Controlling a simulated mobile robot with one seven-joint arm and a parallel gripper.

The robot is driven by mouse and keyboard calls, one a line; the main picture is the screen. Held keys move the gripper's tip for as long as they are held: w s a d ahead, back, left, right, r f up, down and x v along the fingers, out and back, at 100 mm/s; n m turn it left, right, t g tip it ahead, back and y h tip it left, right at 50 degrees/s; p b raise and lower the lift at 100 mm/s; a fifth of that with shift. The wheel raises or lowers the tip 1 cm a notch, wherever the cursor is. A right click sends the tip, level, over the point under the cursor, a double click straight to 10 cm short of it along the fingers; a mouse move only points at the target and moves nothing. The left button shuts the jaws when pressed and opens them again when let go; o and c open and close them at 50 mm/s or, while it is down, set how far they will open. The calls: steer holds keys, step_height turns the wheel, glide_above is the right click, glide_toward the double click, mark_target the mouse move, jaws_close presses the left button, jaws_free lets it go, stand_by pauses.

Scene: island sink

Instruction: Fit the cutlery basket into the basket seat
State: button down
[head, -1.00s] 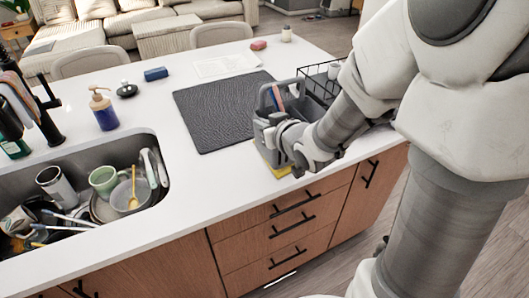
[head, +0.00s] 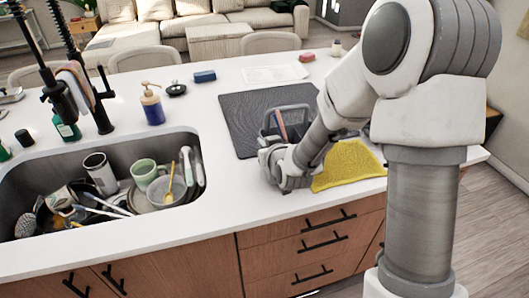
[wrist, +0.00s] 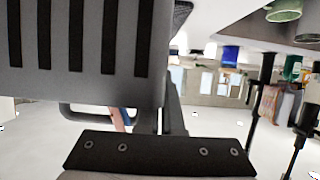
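The grey cutlery basket (head: 296,129) is in my gripper (head: 283,172), over the front right part of the dark mat in the head view. A reddish and a blue handle show in it. My gripper and forearm hide its lower front, so I cannot tell its height above the counter. In the wrist view, its slotted wall (wrist: 90,83) fills the upper left, right by my gripper's dark plate. The fingertips are hidden, but the basket moves with the gripper. The basket seat cannot be made out; my arm covers the area right of the mat.
The dark ribbed mat (head: 236,133) lies on the white counter. A yellow cloth (head: 350,166) lies to the right of my gripper. The sink (head: 28,172) full of dishes is at left, with a black faucet (head: 97,110) and soap bottle (head: 152,106). Counter between sink and mat is clear.

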steer(key=shift+f, duration=1.65)
steer(key=shift+f+b, duration=0.25)
steer(key=shift+b, duration=0.1)
steer(key=c, duration=1.1)
jaws_free()
steer(key=shift+o, duration=0.2)
steer(key=shift+r, duration=0.15)
